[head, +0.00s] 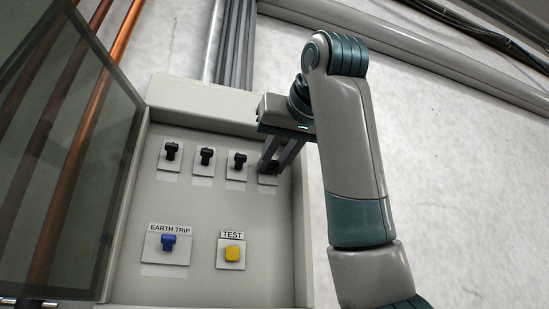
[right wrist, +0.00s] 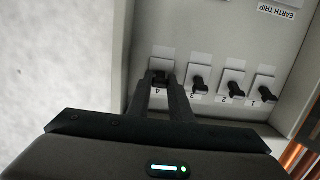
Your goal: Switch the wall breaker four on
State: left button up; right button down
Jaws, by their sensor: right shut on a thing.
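The breaker panel (head: 200,205) is an open grey wall box with a top row of black switches. Breaker four is the rightmost in the head view, its plate (head: 268,180) mostly behind my fingers. In the right wrist view breaker four (right wrist: 160,75) is leftmost, above the label 4. My right gripper (head: 270,166) reaches in from the upper right. Its fingers (right wrist: 163,86) are shut on the black lever of breaker four. The lever's exact tilt is hidden by the fingers. My left gripper is in neither view.
Breaker three (head: 239,161), breaker two (head: 206,156) and breaker one (head: 171,151) sit beside it. Below are a blue EARTH TRIP switch (head: 168,242) and a yellow TEST button (head: 232,253). The glass door (head: 60,150) stands open at left. Pipes (head: 232,45) run above.

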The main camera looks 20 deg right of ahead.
jog(key=shift+r+g, duration=0.2)
jog(key=shift+g, duration=0.2)
jog(key=c, duration=1.8)
grip_release()
jog(key=shift+w, duration=0.1)
jog(key=shift+f, duration=0.1)
jog(key=shift+s+b, duration=0.7)
jog(key=shift+s, duration=0.05)
jog(key=s+r+b, duration=0.3)
jog(key=s+b, duration=0.4)
jog(key=s, duration=0.8)
jog(key=shift+s+d+r, duration=0.2)
jog(key=shift+s+d, duration=0.1)
jog(key=shift+s, duration=0.05)
